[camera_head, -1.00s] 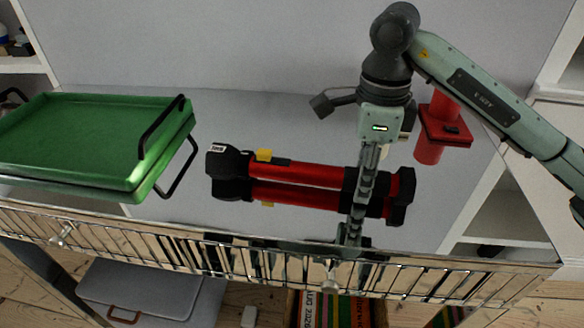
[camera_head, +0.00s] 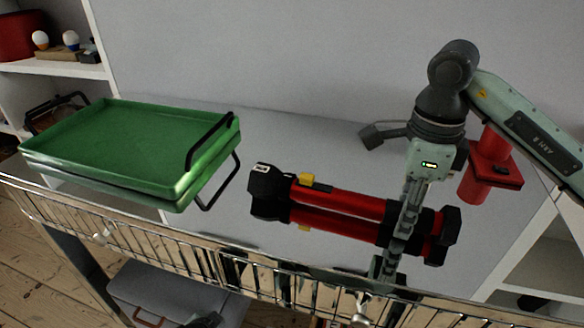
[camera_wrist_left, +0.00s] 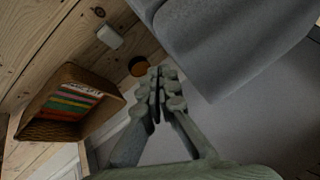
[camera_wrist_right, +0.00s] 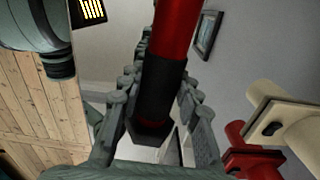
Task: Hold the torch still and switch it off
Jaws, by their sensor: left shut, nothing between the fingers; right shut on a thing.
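The torch (camera_head: 345,204) is red with black ends and a yellow switch (camera_head: 306,179) on its top side near the left end. It lies level over a shiny surface, which mirrors it below. I cannot tell whether it is lit. My right gripper (camera_head: 398,240) is shut around the torch's right part. In the right wrist view the torch's black section (camera_wrist_right: 160,92) is between the fingers (camera_wrist_right: 158,100). My left gripper (camera_wrist_left: 158,85) is shut and empty, low and away from the torch.
A green tray (camera_head: 130,140) with black handles stands left of the torch. A red fixture (camera_head: 490,165) is behind my right arm. A grey box (camera_head: 165,290) is below. A basket (camera_wrist_left: 50,125) stands on the floorboards.

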